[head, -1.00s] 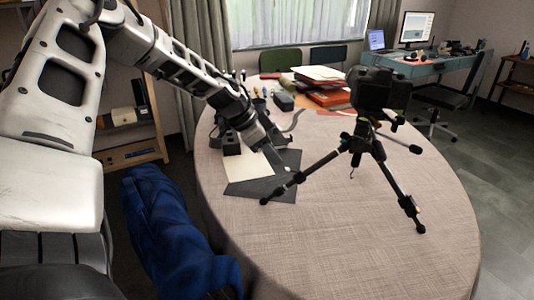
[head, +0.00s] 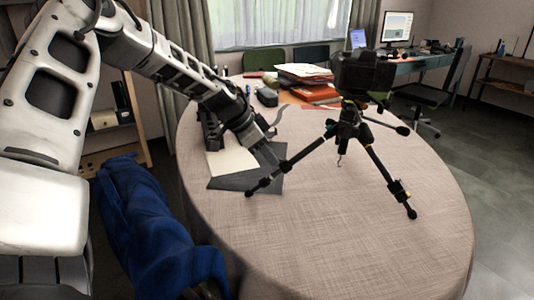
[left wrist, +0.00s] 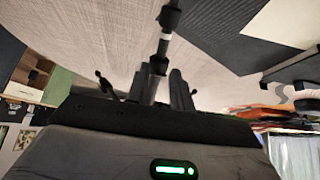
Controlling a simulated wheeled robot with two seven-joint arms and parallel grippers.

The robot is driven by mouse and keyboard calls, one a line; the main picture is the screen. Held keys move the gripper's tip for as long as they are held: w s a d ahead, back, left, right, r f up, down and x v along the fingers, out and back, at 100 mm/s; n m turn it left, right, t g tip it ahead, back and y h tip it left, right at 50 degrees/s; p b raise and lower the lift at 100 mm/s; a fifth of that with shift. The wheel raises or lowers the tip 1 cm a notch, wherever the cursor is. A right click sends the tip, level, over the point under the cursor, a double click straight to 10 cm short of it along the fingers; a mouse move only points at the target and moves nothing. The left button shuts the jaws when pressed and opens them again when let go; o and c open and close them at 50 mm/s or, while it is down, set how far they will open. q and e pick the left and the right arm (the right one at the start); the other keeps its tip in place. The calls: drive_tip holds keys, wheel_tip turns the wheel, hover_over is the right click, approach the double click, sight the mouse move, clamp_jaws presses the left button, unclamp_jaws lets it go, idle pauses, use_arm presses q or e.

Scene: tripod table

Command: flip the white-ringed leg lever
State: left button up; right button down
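A black tripod (head: 349,130) with a camera on top stands upright on the round table (head: 350,240). Its left leg slopes down toward the front left, with a dark joint (head: 284,165) partway along. In the left wrist view a white ring (left wrist: 165,37) circles a dark leg, with a dark lever clamp (left wrist: 158,65) beside it. My left gripper (head: 272,156) is close to the left leg's joint. In the left wrist view its fingers (left wrist: 162,88) are apart, with the leg running between them; contact cannot be told. My right gripper is not in view.
Dark and cream sheets (head: 232,160) lie under my left arm. Books and folders (head: 305,74) lie at the table's back. A blue cloth-like item (head: 150,230) is left of the table. The table's front and right are bare.

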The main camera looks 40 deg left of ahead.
use_arm(q)
drive_tip(key=c, duration=0.4)
drive_tip(key=shift+w+d+r, duration=0.15)
drive_tip(key=shift+w+r, duration=0.2)
drive_tip(key=shift+r, duration=0.3)
idle(0.7)
drive_tip(key=shift+w+d+r+p, duration=0.3)
drive_tip(key=shift+w+r+p, duration=0.1)
idle(1.4)
drive_tip(key=o, duration=0.5)
drive_tip(key=shift+f, duration=0.1)
